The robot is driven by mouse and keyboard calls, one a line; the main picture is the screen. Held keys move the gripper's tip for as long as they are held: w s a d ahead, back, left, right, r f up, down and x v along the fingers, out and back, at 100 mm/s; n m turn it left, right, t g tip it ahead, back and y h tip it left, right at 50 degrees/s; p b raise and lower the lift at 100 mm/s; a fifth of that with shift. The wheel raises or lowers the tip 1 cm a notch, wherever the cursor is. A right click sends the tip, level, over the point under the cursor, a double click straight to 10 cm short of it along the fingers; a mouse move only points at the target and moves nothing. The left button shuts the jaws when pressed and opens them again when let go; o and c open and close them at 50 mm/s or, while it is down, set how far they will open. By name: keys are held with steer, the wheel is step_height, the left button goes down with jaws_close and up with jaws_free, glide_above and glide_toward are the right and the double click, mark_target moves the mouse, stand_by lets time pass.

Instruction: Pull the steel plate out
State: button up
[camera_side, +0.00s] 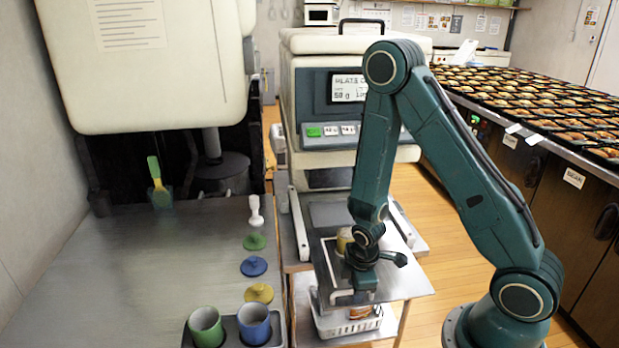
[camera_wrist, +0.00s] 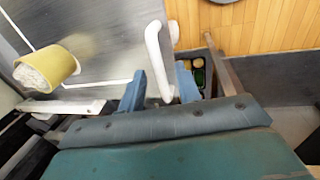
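The steel plate (camera_wrist: 100,40) is a flat grey sheet below the machine's front; in the side view it is partly hidden by my arm. A white bent handle (camera_wrist: 155,45) stands at its edge, and shows in the side view (camera_side: 334,292). A yellow cup with white rice-like filling (camera_wrist: 50,66) sits on the plate, also in the side view (camera_side: 344,239). My gripper (camera_wrist: 162,88) has its blue fingers apart, one on each side of the handle's lower end, with gaps visible. In the side view my gripper (camera_side: 362,287) is low over the plate's front.
The machine (camera_side: 340,95) with a lit display stands behind the plate. A white basket (camera_side: 346,322) sits on the shelf below. To the left, a table (camera_side: 130,270) carries a green cup (camera_side: 206,325), a blue cup (camera_side: 254,322) and coloured lids. Many trays (camera_side: 520,100) fill the right counter.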

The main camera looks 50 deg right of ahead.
steer(key=shift+r, duration=0.15)
step_height(320, 180, up, 13)
steer(key=s+a, duration=0.1)
steer(key=a, duration=0.1)
steer(key=shift+s+r, duration=0.15)
steer(key=shift+s, duration=0.25)
stand_by(0.8)
stand_by(0.4)
steer(key=w+d+g+y, duration=0.3)
steer(key=w+d, duration=0.1)
steer(key=w, duration=0.1)
stand_by(0.4)
steer(key=f, duration=0.4)
steer(key=s+a+f, duration=0.1)
steer(key=f, duration=0.4)
steer(key=s+f, duration=0.1)
steer(key=f, duration=0.3)
steer(key=shift+a+f, duration=0.3)
steer(key=shift+a, duration=0.1)
